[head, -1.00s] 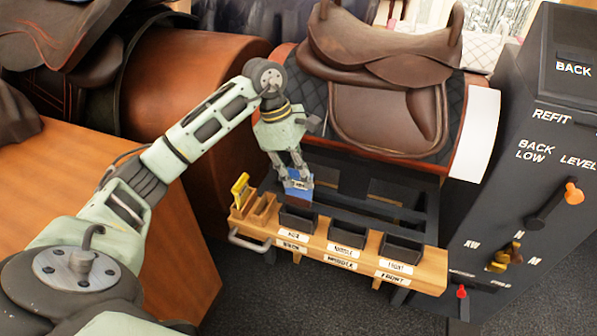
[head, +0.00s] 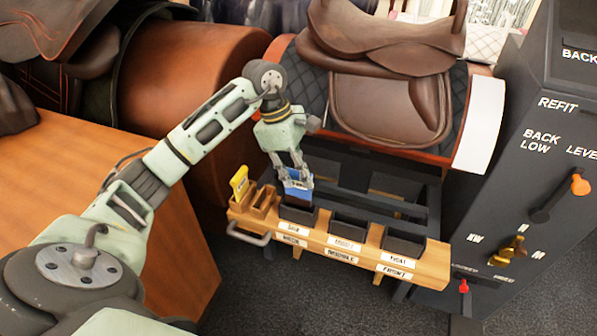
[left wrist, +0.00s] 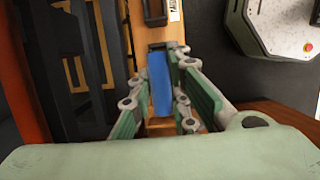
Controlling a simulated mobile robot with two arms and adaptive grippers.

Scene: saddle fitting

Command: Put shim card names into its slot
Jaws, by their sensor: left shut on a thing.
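My left gripper (head: 296,180) is shut on a blue card (head: 298,189), most likely a shim card. It holds the card upright just above the leftmost dark slot box (head: 297,213) on the wooden rack (head: 318,238). Whether the card's lower edge is inside the box I cannot tell. In the left wrist view the blue card (left wrist: 160,85) sits between the two fingers (left wrist: 158,100). A middle dark box (head: 348,229) and a right dark box (head: 403,241) stand beside it. Labels on the rack front are blurred. My right gripper is not in view.
A yellow card (head: 240,182) stands in a wooden holder (head: 262,203) at the rack's left end. A brown saddle (head: 390,75) on its stand is behind the rack. A dark panel with levers (head: 530,190) stands at right, a wooden table (head: 90,180) at left.

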